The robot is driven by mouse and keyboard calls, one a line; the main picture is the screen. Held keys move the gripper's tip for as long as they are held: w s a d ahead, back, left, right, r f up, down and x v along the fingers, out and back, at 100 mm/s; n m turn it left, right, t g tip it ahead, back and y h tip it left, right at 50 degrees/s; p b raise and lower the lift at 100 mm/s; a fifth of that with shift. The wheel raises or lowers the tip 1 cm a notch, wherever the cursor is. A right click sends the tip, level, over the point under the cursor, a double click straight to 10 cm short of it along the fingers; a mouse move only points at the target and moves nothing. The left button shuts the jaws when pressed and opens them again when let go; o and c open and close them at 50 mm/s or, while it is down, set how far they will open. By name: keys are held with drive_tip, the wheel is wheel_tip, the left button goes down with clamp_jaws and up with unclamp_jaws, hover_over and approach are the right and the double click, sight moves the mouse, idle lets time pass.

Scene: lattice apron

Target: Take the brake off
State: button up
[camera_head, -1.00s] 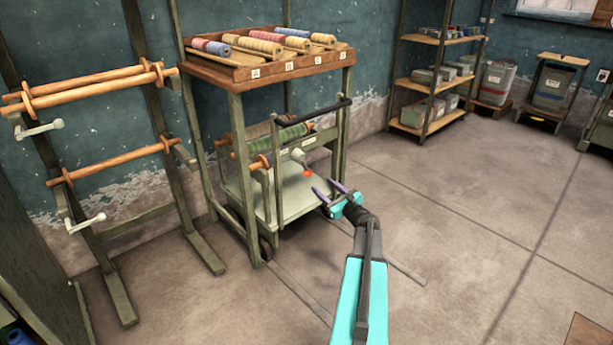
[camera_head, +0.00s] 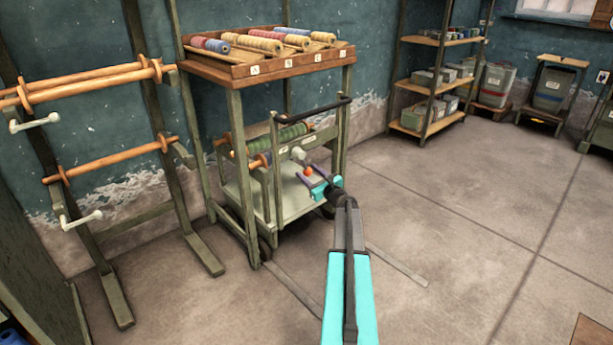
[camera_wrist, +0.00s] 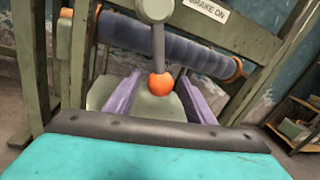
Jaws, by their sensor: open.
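The brake lever is a grey rod with an orange ball knob (camera_wrist: 161,83), hanging down from a pale round hub (camera_wrist: 154,10) on the cart's frame. A label reading "BRAKE ON" (camera_wrist: 208,9) is beside the hub. In the head view the knob (camera_head: 308,171) shows at the front of the green-grey cart (camera_head: 290,204). My gripper (camera_head: 310,177) is open, and its purple fingers point at the lever. In the wrist view the knob appears between the two fingers (camera_wrist: 158,95), with gaps on both sides. I cannot tell whether it is within the fingers' depth.
The cart stands under a wooden rack (camera_head: 260,75) of yarn spools, between the rack's legs. A black handle bar (camera_head: 315,108) crosses above the lever. A roller stand (camera_head: 110,165) is on the left. The floor (camera_head: 450,200) to the right is clear.

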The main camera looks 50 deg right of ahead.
drive_tip(key=shift+w+d, duration=0.1)
drive_tip(key=shift+w, duration=0.25)
